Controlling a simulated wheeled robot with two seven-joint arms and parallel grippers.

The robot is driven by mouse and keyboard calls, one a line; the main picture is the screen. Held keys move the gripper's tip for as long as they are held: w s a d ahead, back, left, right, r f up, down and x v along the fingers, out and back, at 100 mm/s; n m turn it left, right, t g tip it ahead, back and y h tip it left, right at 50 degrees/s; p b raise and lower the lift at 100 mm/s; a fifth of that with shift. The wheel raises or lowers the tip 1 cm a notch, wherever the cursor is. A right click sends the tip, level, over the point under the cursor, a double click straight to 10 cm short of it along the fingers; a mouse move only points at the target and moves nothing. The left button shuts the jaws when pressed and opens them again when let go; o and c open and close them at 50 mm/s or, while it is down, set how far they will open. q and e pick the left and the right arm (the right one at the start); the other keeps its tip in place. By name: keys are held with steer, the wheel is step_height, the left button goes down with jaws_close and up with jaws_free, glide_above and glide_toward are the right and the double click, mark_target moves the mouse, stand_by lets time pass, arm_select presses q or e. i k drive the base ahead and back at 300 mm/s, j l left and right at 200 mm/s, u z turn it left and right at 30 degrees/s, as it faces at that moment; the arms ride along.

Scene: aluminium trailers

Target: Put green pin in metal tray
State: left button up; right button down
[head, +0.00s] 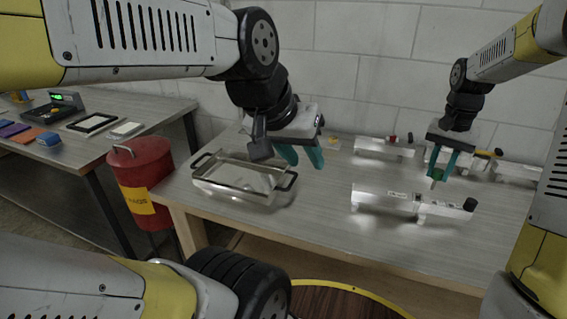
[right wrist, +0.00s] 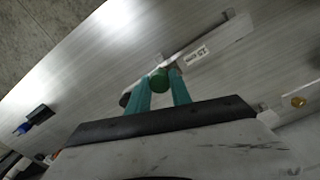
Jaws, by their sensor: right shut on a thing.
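The metal tray (head: 232,192), a shiny rectangular tray with dark handles, stands on the table left of centre in the head view. My right gripper (head: 439,172) is shut on the green pin (head: 437,174), above or at the right part of the front aluminium trailer (head: 385,197). In the right wrist view the pin's round green top (right wrist: 158,79) shows between the teal fingertips (right wrist: 161,85). Whether the pin's lower end is clear of the trailer cannot be told. My left gripper (head: 301,160) is open and empty, just right of the tray's back right corner.
More aluminium trailers stand behind, one with a red pin (head: 392,139). A red bin (head: 141,180) stands left of the table. A side table (head: 90,150) at the left holds a scale and small items. The table between tray and front trailer is clear.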

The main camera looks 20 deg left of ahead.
mark_target(253, 168)
steer(key=i+j, duration=0.1)
steer(key=j, duration=0.95)
steer(key=i+j, duration=0.1)
steer(key=j, duration=2)
steer(key=i+z, duration=0.05)
steer(key=i, duration=0.05)
